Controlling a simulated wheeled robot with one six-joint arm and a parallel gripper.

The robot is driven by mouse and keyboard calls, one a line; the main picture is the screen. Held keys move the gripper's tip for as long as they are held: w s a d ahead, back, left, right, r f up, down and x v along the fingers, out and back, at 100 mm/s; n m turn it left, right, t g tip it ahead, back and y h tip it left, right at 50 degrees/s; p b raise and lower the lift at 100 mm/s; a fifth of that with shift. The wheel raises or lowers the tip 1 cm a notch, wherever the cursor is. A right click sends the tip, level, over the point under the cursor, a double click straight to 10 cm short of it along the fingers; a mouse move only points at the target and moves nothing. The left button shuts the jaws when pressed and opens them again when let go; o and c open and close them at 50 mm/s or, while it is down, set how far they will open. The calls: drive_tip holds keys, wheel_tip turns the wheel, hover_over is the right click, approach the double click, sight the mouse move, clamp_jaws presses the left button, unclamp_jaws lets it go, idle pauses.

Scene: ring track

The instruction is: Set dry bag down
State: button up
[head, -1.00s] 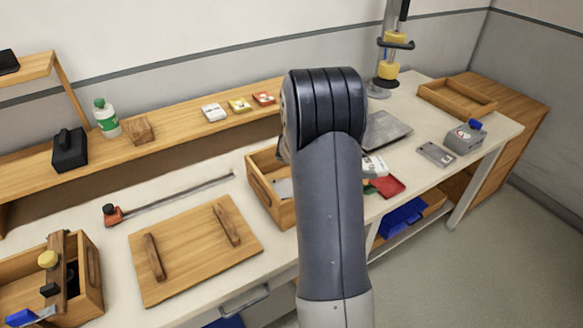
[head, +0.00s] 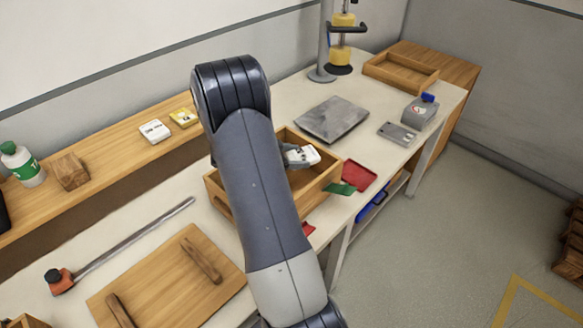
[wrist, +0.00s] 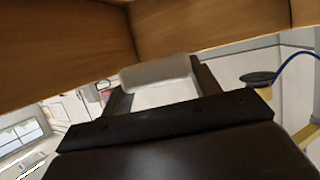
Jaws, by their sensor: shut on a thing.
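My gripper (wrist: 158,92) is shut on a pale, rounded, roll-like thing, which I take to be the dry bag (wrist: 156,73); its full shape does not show. In the head view my arm hides most of the gripper. A white piece with dark marks (head: 303,156) shows past the arm, over the right end of an open wooden box (head: 318,186). I cannot tell whether it is the bag or part of my gripper. In the wrist view wooden walls (wrist: 190,28) are close above the held thing. Whether it touches the box is not clear.
A red sheet (head: 358,175) and a green one (head: 341,188) lie right of the box. A grey slab (head: 333,118) lies behind, with a grey plate (head: 397,133) and grey container (head: 420,110) farther right. A handled board (head: 170,280) is at left. Bare worktop lies between them.

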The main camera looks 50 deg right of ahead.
drive_tip(key=shift+f, duration=2)
drive_tip(key=shift+f, duration=0.65)
drive_tip(key=o, duration=1)
drive_tip(key=shift+c, duration=0.2)
drive_tip(key=shift+r, duration=0.15)
drive_tip(key=shift+r, duration=0.4)
drive_tip(key=v, duration=0.7)
drive_tip(key=shift+a+r+b, duration=0.2)
drive_tip(key=shift+b, duration=0.25)
drive_tip(key=shift+w, duration=0.1)
